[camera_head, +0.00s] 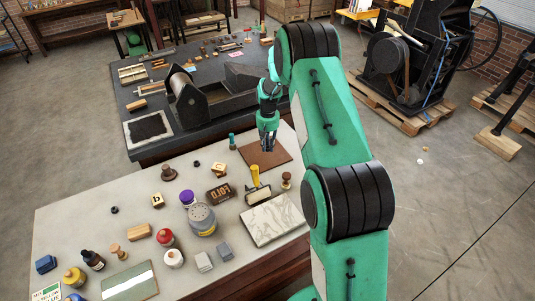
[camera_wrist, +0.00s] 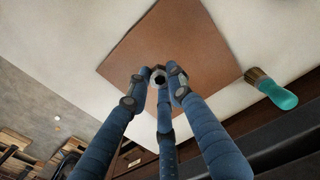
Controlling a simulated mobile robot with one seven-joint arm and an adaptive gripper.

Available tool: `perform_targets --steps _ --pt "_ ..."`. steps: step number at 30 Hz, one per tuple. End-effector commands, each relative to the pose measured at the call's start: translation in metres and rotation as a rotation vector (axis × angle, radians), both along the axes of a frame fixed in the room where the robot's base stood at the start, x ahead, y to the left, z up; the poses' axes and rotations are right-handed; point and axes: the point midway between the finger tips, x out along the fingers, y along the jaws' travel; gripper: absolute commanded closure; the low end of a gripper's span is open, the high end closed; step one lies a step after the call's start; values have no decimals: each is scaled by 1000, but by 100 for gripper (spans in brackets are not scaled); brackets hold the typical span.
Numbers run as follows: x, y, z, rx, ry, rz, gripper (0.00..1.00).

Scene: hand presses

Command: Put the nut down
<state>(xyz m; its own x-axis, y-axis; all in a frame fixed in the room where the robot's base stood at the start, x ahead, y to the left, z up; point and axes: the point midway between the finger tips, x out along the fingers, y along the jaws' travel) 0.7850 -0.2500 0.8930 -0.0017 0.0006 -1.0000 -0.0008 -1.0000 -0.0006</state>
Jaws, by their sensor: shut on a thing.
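The nut (camera_wrist: 159,77) is a small grey metal ring with a dark hole, held between the fingertips in the wrist view. My gripper (camera_wrist: 158,82) is shut on it; its blue fingers reach in around the nut. In the head view my gripper (camera_head: 267,147) points down at the brown mat (camera_head: 278,157), and the nut cannot be made out there. The mat also fills the middle of the wrist view (camera_wrist: 180,35), behind the nut. I cannot tell whether the nut touches the mat.
A teal-handled brush (camera_wrist: 275,90) lies right of the mat in the wrist view. In the head view, a yellow-handled roller (camera_head: 256,182), a marble slab (camera_head: 270,221) and a dark block (camera_head: 220,193) are nearer on the pale table (camera_head: 85,220). A dark table (camera_head: 185,137) with a press stands behind.

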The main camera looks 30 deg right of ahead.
Motion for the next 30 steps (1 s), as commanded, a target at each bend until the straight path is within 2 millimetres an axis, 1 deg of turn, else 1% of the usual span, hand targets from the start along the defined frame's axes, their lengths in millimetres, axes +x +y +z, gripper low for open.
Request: perform_targets --steps 1,3,15,17,24,27,30 --pt "0 0 -5 0 0 0 100" --pt "0 0 -9 0 -1 0 100" --pt "0 0 -12 0 -1 0 100" --pt "0 0 -16 0 -1 0 100" --pt "0 0 -42 0 0 0 100" --pt "1 0 -47 -1 -2 0 100" --pt "1 0 -48 -1 -2 0 100"
